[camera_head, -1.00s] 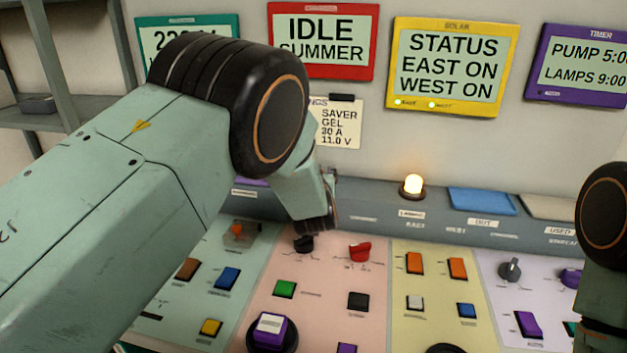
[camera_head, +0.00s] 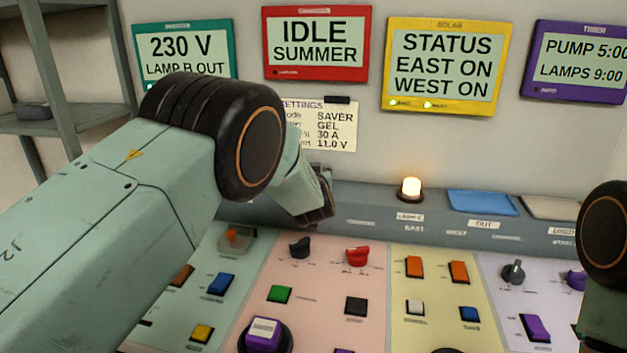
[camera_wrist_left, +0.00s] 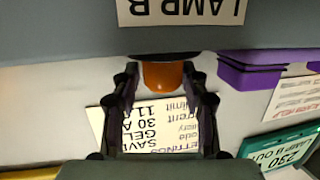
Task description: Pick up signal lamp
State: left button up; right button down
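An unlit orange signal lamp (camera_wrist_left: 163,75) with a dark base sits at the ledge by the LAMP B label (camera_wrist_left: 182,10) in the left wrist view. My left gripper (camera_wrist_left: 163,84) is open, with a finger on either side of the lamp; I cannot tell whether they touch it. A second lamp (camera_head: 411,187), lit, stands on the ledge at LAMP C. My right gripper is out of view; only part of my right arm shows at the right edge.
The sloped control panel (camera_head: 322,300) carries several buttons and knobs below the ledge. A blue tray (camera_head: 482,203) and a beige tray (camera_head: 550,207) lie right of the lit lamp. A settings card (camera_head: 335,125) and several displays hang on the wall. The teal display (camera_head: 185,50) reads LAMP B OUT.

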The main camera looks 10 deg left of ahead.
pick_arm(q)
jog(key=shift+a, duration=0.35)
jog(key=shift+c, duration=1.3)
jog(key=shift+d, duration=0.35)
jog(key=c, duration=0.6)
jog(key=shift+a, duration=0.2)
grip_shut()
jog(key=shift+a, duration=0.1)
